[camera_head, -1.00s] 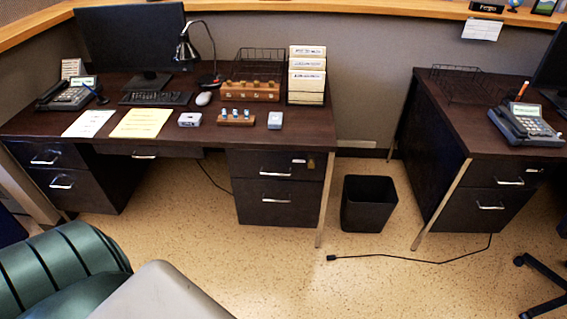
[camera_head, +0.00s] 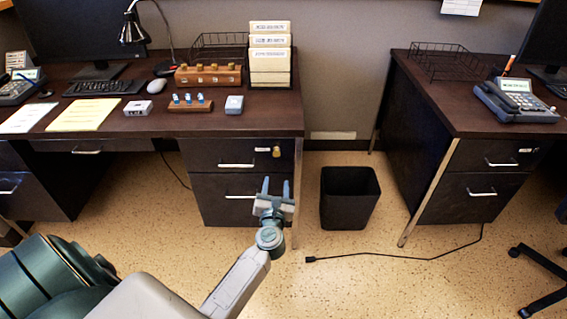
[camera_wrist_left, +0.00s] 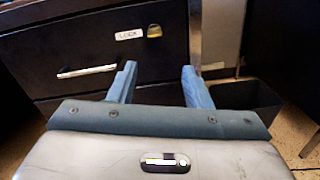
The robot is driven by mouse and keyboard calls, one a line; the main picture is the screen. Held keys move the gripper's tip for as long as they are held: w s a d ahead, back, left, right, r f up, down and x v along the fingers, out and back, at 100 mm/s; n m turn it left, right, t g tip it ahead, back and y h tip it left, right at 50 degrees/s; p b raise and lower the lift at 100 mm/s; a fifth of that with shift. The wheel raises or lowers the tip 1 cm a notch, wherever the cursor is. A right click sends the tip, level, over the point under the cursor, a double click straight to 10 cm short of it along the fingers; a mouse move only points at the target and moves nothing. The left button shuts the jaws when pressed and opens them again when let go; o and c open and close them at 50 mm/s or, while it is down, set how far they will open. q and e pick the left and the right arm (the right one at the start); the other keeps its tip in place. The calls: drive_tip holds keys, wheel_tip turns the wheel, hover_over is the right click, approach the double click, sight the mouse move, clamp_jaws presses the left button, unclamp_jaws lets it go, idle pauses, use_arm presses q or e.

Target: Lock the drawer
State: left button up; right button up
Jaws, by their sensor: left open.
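The dark top drawer (camera_head: 220,154) of the left desk's right pedestal looks closed. It has a silver bar handle, and a brass lock piece (camera_head: 277,152) sits near its upper right corner. In the left wrist view the drawer front (camera_wrist_left: 100,50) shows a white label reading "LOCK" (camera_wrist_left: 129,35) beside the brass piece (camera_wrist_left: 154,31). My left gripper (camera_head: 275,187) is open and empty, in front of the pedestal and below the brass piece in the picture. Its two blue fingers (camera_wrist_left: 158,85) point toward the drawer and appear apart from it. My right gripper is not in view.
A black waste bin (camera_head: 349,198) stands right of the pedestal. A black cable (camera_head: 395,257) lies on the floor. A second desk (camera_head: 470,122) stands at the right. The desktop (camera_head: 225,124) holds small blocks, papers and file boxes (camera_head: 270,60).

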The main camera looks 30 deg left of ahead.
use_arm(q)
drive_tip(key=w+a+r+n, duration=0.1)
drive_tip(key=w+a+n, duration=0.2)
drive_tip(key=w+a, duration=0.3)
drive_tip(key=w+b, duration=0.1)
drive_tip(key=w, duration=0.3)
drive_tip(key=shift+r+g, duration=0.2)
drive_tip(key=shift+g, duration=0.1)
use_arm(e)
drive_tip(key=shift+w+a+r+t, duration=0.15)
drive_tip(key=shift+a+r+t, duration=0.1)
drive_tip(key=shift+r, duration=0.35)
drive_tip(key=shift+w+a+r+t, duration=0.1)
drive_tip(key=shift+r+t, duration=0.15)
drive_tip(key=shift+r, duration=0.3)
use_arm(q)
clamp_jaws()
